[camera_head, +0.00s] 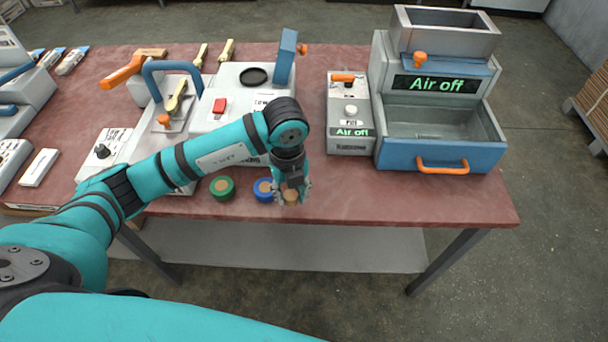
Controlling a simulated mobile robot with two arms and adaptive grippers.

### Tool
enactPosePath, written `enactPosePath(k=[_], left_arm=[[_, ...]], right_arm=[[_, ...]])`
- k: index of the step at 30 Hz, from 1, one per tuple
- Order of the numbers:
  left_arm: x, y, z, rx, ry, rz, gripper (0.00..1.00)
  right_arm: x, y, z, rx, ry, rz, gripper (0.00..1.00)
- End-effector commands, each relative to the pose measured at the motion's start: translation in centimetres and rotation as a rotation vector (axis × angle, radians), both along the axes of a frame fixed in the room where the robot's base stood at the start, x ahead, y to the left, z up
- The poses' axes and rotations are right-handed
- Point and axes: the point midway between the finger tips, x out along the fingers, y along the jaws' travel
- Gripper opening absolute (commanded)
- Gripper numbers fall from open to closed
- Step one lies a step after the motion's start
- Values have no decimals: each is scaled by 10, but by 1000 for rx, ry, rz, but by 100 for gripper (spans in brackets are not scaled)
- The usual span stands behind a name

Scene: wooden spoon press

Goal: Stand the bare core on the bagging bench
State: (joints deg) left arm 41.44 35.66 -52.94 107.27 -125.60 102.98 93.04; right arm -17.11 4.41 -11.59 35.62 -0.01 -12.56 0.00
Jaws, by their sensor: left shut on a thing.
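My left gripper (291,188) reaches down at the front edge of the red-topped bench (420,198). It is shut on a small tan round piece (291,197), which looks like the bare core and is partly hidden by the fingers. I cannot tell whether the piece touches the bench top. A blue roll with a tan middle (263,189) is just left of the gripper, and a green roll with a tan middle (222,187) is farther left. My right gripper is not in view. I cannot tell which surface is the bagging bench.
A control box (348,143) reading "Air off" stands right of the gripper. Beside it is a hopper machine with a blue drawer (440,155) and orange handle. A white press (235,110) with levers stands behind my arm. The bench's front right is clear.

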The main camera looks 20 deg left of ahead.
Motion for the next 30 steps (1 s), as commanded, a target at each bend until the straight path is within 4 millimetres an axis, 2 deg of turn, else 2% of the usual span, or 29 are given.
enactPosePath(k=[3, 9, 14, 21, 30], left_arm=[[31, -8, 0, -1, 1, 2, 2], [61, -15, -5, -1, 1, -1, 2], [66, -16, -10, 0, 2, -1, 2], [65, -16, -39, 0, 3, -1, 2], [65, -16, -44, 0, 0, -2, 2]], right_arm=[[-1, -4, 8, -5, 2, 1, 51], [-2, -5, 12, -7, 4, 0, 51], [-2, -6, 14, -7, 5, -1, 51], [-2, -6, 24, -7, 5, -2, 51], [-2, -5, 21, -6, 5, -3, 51]])
